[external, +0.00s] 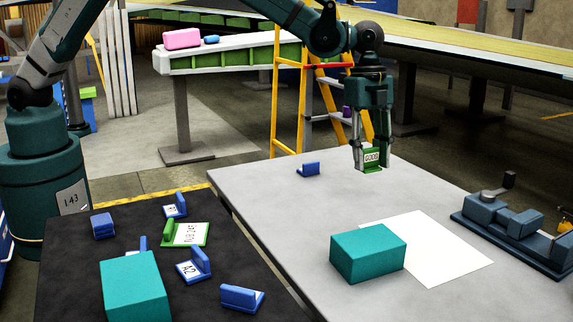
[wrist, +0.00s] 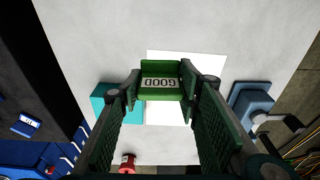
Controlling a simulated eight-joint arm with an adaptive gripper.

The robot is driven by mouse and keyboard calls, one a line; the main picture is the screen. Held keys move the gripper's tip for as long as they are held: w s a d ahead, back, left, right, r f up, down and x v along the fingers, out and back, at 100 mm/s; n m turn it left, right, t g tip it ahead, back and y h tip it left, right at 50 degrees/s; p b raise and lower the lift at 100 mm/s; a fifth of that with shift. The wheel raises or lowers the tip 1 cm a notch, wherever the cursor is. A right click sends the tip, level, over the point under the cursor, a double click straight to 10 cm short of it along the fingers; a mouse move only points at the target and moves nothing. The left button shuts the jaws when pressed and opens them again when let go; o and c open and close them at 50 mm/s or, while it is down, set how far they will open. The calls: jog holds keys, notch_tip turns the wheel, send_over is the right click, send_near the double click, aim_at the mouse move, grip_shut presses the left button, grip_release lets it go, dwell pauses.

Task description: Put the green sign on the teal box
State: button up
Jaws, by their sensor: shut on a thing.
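My gripper (external: 371,155) is shut on a green sign (external: 372,159) lettered "GOOD" and holds it above the far part of the light grey table. In the wrist view the sign (wrist: 160,82) sits between the fingertips of my gripper (wrist: 161,90). A teal box (external: 368,251) rests on the light table, nearer the camera than the sign and apart from it. It shows partly behind the left finger in the wrist view (wrist: 103,103). Another teal box (external: 134,288) stands on the black table at the left. A second green sign (external: 185,234) lies tilted back there.
A white sheet (external: 445,252) lies beside and partly behind the box on the light table (external: 270,200). A blue vise (external: 515,228) stands at its right edge. A small blue holder (external: 308,169) lies at the far edge. Several blue pieces lie on the black table (external: 70,275).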

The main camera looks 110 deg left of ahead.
notch_tip(320, 180, up, 2)
send_over(370, 241)
jog(key=shift+s+a+r+p, duration=0.15)
jog(key=shift+a+p, duration=0.05)
jog(key=shift+p, duration=0.2)
jog(key=shift+f, duration=3.15)
jog(key=shift+f, duration=1.85)
jog(key=shift+f+b, duration=0.2)
jog(key=shift+b, duration=0.1)
jog(key=o, duration=0.9)
jog(key=shift+c, duration=0.2)
